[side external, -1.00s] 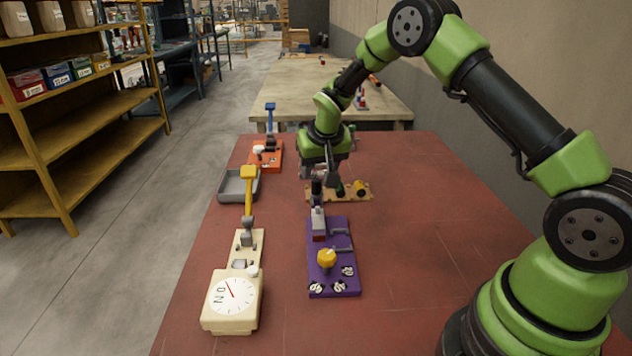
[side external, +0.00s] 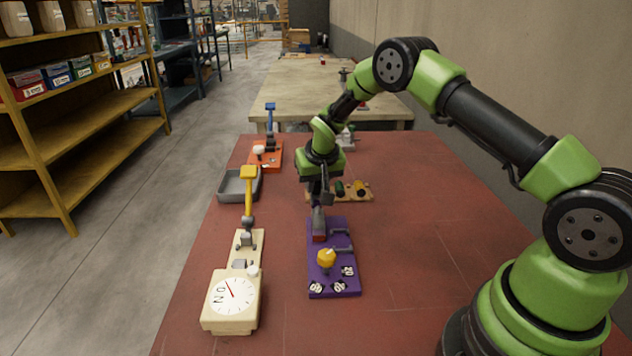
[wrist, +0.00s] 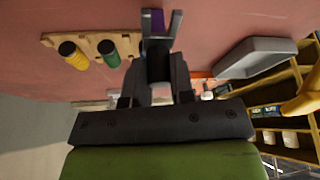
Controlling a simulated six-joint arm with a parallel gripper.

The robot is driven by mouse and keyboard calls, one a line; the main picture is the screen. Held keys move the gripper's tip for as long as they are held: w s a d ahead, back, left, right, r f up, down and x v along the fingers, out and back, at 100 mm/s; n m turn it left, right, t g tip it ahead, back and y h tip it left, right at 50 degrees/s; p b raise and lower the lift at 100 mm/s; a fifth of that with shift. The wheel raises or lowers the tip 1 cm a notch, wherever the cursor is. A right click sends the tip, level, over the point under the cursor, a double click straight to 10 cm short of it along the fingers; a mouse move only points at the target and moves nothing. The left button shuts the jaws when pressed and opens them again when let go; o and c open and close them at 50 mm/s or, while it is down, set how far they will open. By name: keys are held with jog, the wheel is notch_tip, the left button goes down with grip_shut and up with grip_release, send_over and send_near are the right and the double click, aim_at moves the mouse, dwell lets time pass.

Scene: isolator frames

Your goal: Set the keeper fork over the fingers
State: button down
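A purple base plate (side external: 320,278) lies on the red table. It carries a grey block with a red lower part (side external: 319,232), grey bars on its right side, and a yellow knob (side external: 326,257) near its front. My gripper (side external: 319,203) points down at the plate's far end, right above the grey block. In the wrist view my gripper's dark fingers (wrist: 159,24) stand either side of a dark shape, with purple showing past the tips. I cannot tell whether that shape is gripped. The keeper fork and the fingers it goes over cannot be made out clearly.
A cream board with a dial (side external: 232,296) and a raised yellow handle (side external: 248,190) stands to the left. A grey tray (side external: 227,184), an orange board (side external: 272,165) and a wooden board (side external: 352,195) lie farther back. The table's right side is clear.

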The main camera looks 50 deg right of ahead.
aim_at(317, 191)
jog(key=shift+s+a, duration=1.4)
jog(key=shift+a, duration=0.05)
jog(key=c, duration=1)
grip_release()
jog(key=v, duration=1)
